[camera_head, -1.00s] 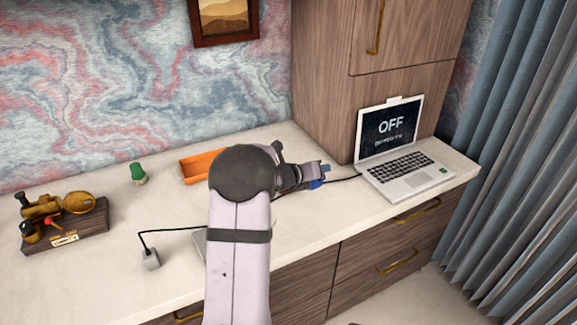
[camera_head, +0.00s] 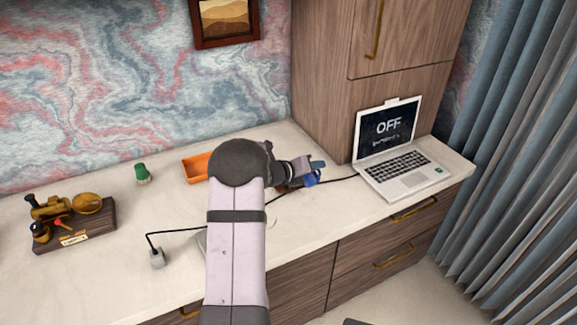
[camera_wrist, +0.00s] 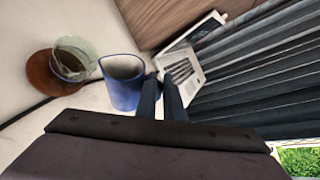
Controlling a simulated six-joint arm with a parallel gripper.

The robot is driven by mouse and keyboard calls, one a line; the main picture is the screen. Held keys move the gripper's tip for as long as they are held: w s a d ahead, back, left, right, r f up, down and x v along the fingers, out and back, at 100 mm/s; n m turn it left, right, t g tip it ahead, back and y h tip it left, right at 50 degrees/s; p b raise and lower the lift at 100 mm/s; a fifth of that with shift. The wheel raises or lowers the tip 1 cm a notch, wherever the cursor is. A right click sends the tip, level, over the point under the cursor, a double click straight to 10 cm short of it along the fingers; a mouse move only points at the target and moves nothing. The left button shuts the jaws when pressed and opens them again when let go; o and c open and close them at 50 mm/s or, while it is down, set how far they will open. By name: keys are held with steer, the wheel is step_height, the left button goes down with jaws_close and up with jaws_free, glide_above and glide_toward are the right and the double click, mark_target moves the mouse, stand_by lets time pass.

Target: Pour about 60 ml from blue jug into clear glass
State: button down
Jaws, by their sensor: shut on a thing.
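The blue jug (camera_wrist: 122,92) is in the wrist view, with its open mouth facing the camera. It also shows as a small blue patch (camera_head: 312,180) at my gripper in the head view. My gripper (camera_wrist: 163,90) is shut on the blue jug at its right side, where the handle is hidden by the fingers. The clear glass (camera_wrist: 75,62) stands left of the jug, apart from it in the picture, on a round brown coaster (camera_wrist: 40,76). The level in the glass and in the jug cannot be made out. My arm hides the glass in the head view.
An open laptop (camera_head: 400,178) stands right of the jug. A black cable (camera_head: 340,179) runs to it across the desk, and a grey plug block (camera_head: 157,258) lies at left. An orange tray (camera_head: 195,168), a green-topped item (camera_head: 143,174) and a brass ornament (camera_head: 75,222) stand left.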

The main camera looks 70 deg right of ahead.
steer(key=shift+w+d+r+n+p, duration=0.2)
steer(key=shift+w+r+n+p, duration=0.15)
steer(key=shift+w+p, duration=0.35)
steer(key=shift+w+d+r+n+g+p, duration=0.15)
steer(key=shift+w+r+n+g+p, duration=0.3)
steer(key=shift+p, duration=1.2)
steer(key=shift+w+d+r+n+g+p, duration=0.25)
steer(key=shift+w+r+n+g+p, duration=0.4)
steer(key=shift+p, duration=0.6)
steer(key=shift+s, duration=0.2)
